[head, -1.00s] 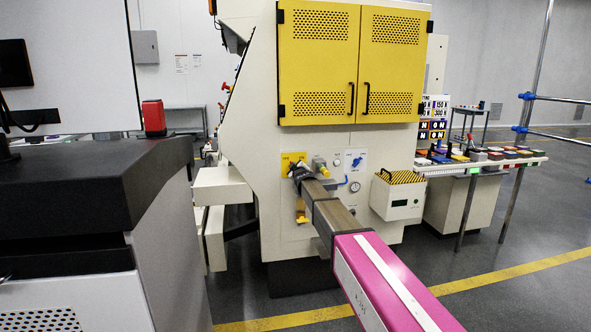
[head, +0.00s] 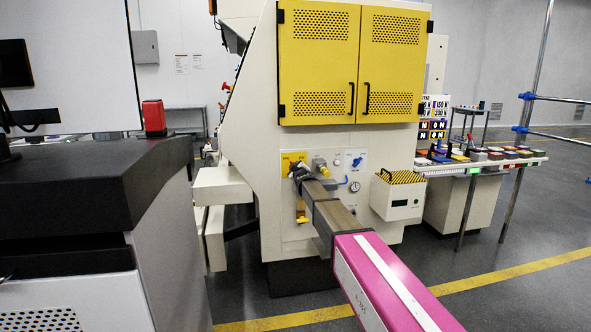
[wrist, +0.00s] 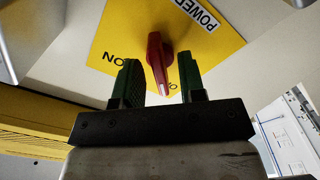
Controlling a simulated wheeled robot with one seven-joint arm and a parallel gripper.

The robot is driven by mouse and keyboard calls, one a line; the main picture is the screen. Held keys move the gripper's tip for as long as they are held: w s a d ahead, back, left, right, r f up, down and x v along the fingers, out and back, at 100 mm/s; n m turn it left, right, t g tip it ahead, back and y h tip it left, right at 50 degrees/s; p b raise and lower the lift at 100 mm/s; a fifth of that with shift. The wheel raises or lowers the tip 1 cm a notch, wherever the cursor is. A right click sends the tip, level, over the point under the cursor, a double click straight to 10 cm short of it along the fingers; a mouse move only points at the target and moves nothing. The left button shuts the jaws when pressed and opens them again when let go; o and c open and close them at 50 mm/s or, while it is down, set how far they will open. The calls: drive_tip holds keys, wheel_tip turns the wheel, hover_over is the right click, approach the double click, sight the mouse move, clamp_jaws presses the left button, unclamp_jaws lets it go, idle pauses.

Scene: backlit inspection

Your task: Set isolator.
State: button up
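The isolator is a red rotary handle (wrist: 156,60) on a yellow plate (wrist: 128,30) in the wrist view. The plate carries the words "POWER" and "ON", and other lettering is partly hidden low behind the fingers. The handle runs nearly up and down in this view, tilted slightly. My gripper (wrist: 159,64) has its two green fingers on either side of the handle, with a visible gap on each side. In the head view my gripper (head: 298,172) is at the yellow plate (head: 287,157) on the machine's front panel, and it hides the handle.
A blue-handled valve (head: 357,161) and a gauge (head: 355,186) sit right of my gripper. A box with a striped top (head: 398,196) juts out further right. Yellow double doors (head: 352,62) are above. A dark-topped bench (head: 85,185) stands left.

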drive_tip(key=v, duration=1)
drive_tip(key=s+d+f+m+g+h, duration=0.5)
drive_tip(key=s+d+f+m+g, duration=0.25)
drive_tip(key=s+d+f, duration=1.15)
drive_tip(key=s+d+f+m+g, duration=0.2)
drive_tip(key=s+f+g, duration=0.3)
drive_tip(key=s, duration=0.7)
drive_tip(key=s+d+f+m+g, duration=0.3)
drive_tip(key=s+d+f+g, duration=0.2)
drive_tip(key=s, duration=0.7)
drive_tip(key=shift+f, duration=0.45)
